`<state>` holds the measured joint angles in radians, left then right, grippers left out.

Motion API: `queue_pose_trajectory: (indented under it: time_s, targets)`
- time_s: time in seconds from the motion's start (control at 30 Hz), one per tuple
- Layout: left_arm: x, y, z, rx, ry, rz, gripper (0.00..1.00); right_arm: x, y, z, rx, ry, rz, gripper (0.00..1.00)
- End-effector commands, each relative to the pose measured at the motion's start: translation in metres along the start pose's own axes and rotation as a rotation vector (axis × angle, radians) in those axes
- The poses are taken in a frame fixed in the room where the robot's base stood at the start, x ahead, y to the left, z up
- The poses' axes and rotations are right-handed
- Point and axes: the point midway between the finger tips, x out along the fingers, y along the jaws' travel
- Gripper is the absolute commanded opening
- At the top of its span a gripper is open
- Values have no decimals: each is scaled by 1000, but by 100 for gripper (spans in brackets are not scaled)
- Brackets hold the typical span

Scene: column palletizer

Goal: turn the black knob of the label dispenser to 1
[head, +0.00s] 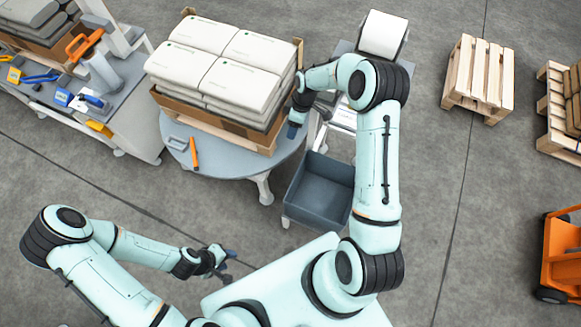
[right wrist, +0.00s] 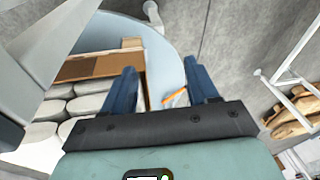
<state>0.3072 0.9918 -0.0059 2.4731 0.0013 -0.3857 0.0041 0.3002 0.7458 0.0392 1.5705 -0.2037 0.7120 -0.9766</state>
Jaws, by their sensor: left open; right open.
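What looks like the label dispenser, a unit with a white roll (head: 383,35), stands on a grey stand at the top of the head view. My right arm passes in front of its lower part. I cannot make out the black knob in either view. My right gripper (head: 293,128) is beside the stacked bags, left of the dispenser and apart from it. In the right wrist view its two blue fingers (right wrist: 163,90) are spread with nothing held between them. My left gripper (head: 228,256) is open and empty, low over the floor near my base.
White bags (head: 221,57) sit in a cardboard tray on a round grey table (head: 235,160). An orange-handled tool (head: 194,152) lies on that table. A grey bin (head: 318,190) stands below the dispenser. A tool bench (head: 130,125) is at left, and a wooden pallet (head: 480,75) is at right.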

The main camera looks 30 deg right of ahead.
Motion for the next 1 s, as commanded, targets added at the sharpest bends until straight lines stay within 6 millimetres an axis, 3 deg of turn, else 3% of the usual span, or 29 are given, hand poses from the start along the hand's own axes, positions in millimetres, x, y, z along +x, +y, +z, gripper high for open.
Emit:
queue_pose_trajectory:
  time_s: [0.53,0.8,1.0]
  targets:
    - [20,-14,17,-8,-21,-8,43,96,-69,34,255,10,-68,59]
    - [23,-15,19,-8,-24,-8,43,113,-90,36,342,23,-78,59]
    - [22,-14,18,-9,-23,-8,43,115,-94,36,362,26,-79,59]
